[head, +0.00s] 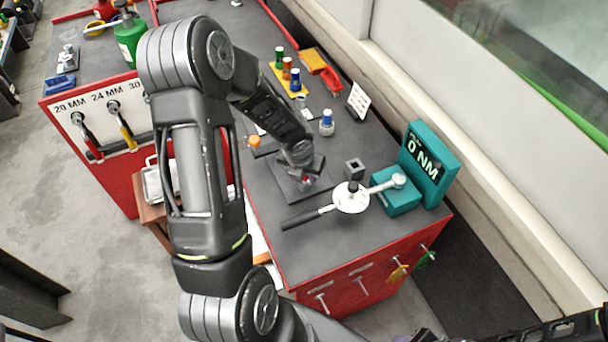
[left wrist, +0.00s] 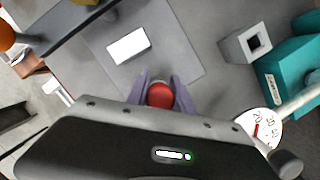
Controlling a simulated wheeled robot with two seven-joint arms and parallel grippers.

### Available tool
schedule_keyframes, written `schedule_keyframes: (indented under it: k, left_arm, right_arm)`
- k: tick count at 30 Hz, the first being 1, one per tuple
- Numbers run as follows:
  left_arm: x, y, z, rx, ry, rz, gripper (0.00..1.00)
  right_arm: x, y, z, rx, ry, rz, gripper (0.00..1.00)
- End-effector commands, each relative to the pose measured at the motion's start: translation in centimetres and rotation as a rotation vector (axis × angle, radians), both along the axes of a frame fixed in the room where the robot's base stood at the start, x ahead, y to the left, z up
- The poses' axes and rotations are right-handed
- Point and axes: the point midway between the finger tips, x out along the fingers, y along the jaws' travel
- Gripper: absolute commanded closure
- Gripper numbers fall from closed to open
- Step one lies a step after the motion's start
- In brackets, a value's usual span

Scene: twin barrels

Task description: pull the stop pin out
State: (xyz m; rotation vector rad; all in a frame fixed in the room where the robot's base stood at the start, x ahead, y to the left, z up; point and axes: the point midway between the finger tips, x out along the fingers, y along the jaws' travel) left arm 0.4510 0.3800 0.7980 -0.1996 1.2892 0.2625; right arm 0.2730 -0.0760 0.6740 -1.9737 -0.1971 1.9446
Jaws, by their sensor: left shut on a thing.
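My left gripper (head: 304,182) points down over a dark grey square plate (head: 288,190) on the bench. In the left wrist view its two purple fingers (left wrist: 160,82) are closed on either side of a round red head (left wrist: 160,95), which looks like the stop pin's. Only a speck of red shows between the fingers in the head view. The pin's shank is hidden, so I cannot tell whether it sits in the plate. Part of my right arm shows at the bottom right edge of the head view; its fingers are not clear.
A torque wrench with a round white dial (head: 351,197) lies close to the plate, its black handle towards the front. A teal tester (head: 428,165) reading 0 NM and a hollow grey square block (head: 354,168) stand to the right. Coloured bottles (head: 287,69) stand farther back.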

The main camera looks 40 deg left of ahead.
Motion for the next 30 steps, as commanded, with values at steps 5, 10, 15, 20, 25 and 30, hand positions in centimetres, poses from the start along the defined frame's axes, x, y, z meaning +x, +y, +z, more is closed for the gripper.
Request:
schedule_keyframes:
  k: [5,10,15,20,25,30]
  left_arm:
    - [0.0,0.0,0.0,0.0,0.0,0.0,1.0]
    - [0.0,0.0,0.1,0.0,0.0,0.0,1.0]
    - [0.0,0.0,0.3,0.0,0.0,0.0,1.0]
    - [0.0,0.0,0.5,0.0,0.0,0.0,1.0]
    - [0.0,0.0,0.7,0.0,0.0,0.001,1.0]
    - [0.0,0.0,0.9,0.0,0.0,0.001,1.0]
  right_arm:
    - [0.0,0.0,0.0,0.0,0.0,0.0,0.64]
    - [0.0,0.0,0.0,0.0,0.0,0.0,0.64]
    - [0.0,0.0,0.3,0.0,0.0,0.0,0.64]
    - [0.0,0.0,0.6,0.0,0.0,0.0,0.64]
    - [0.0,0.0,0.8,0.0,0.0,0.0,0.64]
    - [0.0,0.0,1.1,0.0,0.0,0.0,0.64]
